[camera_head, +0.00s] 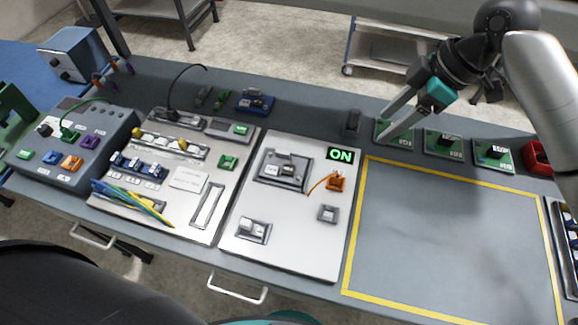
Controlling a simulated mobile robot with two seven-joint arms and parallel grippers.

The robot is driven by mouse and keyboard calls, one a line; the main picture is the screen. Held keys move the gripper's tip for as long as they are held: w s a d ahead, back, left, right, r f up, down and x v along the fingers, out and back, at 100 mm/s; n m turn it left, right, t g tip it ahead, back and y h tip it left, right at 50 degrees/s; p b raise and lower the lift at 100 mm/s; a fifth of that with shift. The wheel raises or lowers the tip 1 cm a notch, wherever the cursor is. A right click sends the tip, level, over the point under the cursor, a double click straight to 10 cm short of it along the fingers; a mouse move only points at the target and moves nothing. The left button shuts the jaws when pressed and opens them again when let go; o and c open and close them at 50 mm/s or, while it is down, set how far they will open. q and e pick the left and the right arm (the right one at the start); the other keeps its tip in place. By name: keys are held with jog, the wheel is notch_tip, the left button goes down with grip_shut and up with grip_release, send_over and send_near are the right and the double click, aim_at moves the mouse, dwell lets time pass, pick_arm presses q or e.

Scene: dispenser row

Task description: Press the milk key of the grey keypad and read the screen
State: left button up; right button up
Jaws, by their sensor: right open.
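A grey console (108,122) with coloured keys, the likeliest grey keypad, stands at the left of the table. The key labels are too small to read, so I cannot tell which is milk. A lit screen (341,155) on the white panel (285,230) reads "ON". My right gripper (386,128) is open and empty, its fingers over the leftmost green board (402,140), far right of the console. Whether it touches the board is unclear. My left gripper is not in view.
A panel with switches and cables (190,182) lies between the console and the white panel. More green boards (443,153) and a red bin (537,157) line the back right. The yellow-framed area (450,240) is clear. A blue-grey box (75,55) stands back left.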

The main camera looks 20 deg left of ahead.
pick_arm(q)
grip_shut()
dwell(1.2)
